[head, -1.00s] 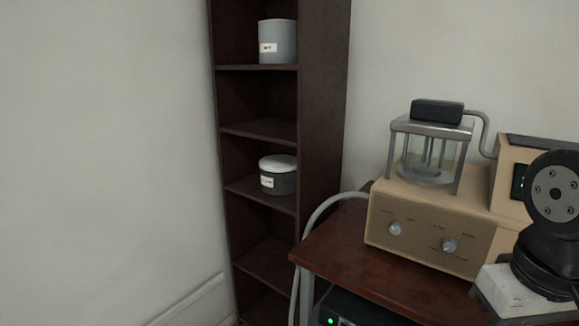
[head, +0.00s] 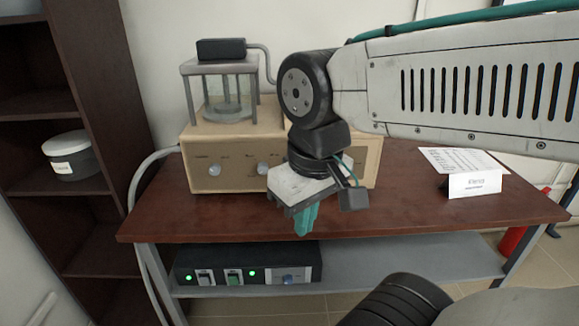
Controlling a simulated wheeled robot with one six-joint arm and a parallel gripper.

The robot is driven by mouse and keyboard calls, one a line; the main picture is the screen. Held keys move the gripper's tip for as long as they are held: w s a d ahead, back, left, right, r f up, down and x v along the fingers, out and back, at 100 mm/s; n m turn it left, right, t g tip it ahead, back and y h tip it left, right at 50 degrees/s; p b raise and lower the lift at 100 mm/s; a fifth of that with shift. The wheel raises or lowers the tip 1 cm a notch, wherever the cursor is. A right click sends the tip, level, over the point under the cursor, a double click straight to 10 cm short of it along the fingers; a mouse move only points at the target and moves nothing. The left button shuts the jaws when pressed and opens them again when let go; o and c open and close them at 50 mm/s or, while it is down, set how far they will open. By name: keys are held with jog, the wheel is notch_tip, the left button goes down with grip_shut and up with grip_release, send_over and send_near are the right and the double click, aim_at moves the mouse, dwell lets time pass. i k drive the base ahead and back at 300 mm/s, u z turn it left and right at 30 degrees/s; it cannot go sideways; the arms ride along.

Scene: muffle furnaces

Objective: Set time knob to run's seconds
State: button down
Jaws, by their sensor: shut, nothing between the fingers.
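A beige machine (head: 230,148) stands on the brown table and carries a glass chamber (head: 224,97) on top. Its front has a left knob (head: 214,170) and a second knob (head: 263,168) with small labels too small to read. A dark box (head: 260,263) on the shelf below has another knob (head: 290,279); I cannot tell which knob is the time knob. My gripper (head: 305,222) points down in front of the table's front edge, right of the machine's two visible knobs. Its teal fingers are shut and empty. My arm hides the machine's right part.
A printed sheet (head: 455,160) and a folded card (head: 475,185) lie on the right of the table (head: 400,212). The box has switches and green lights. A dark shelf (head: 100,120) with a grey jar (head: 72,157) stands at left. A red object (head: 512,240) is at right.

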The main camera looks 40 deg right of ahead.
aim_at(262, 166)
jog(key=u, duration=1.9)
jog(key=k, duration=1.2)
jog(key=z, duration=1.6)
jog(key=i, duration=0.5)
